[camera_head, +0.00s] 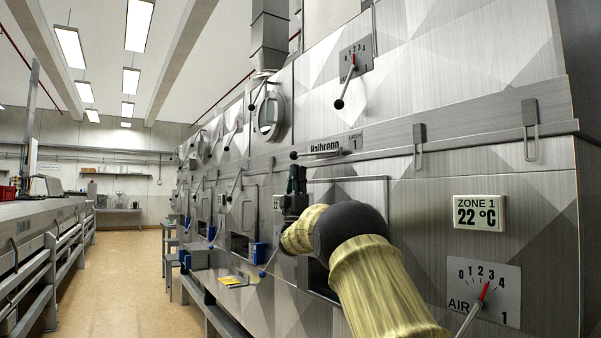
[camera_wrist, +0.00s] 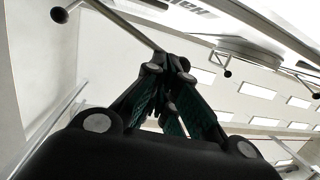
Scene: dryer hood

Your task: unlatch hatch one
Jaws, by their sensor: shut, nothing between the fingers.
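In the wrist view the green-padded fingers (camera_wrist: 172,68) come together at the tips and hold nothing. A metal rod (camera_wrist: 128,25) runs from the top edge down to the fingertips there. I cannot tell whether they touch. The hatch one front (camera_head: 350,190) is partly hidden by my arm.
Right of my arm are the Zone 1 display (camera_head: 479,213) and the lower air dial (camera_head: 484,290) with its lever. An upper dial lever (camera_head: 345,88) hangs above the latch. Further hatches run along the hood to the left. The aisle floor (camera_head: 130,280) is clear.

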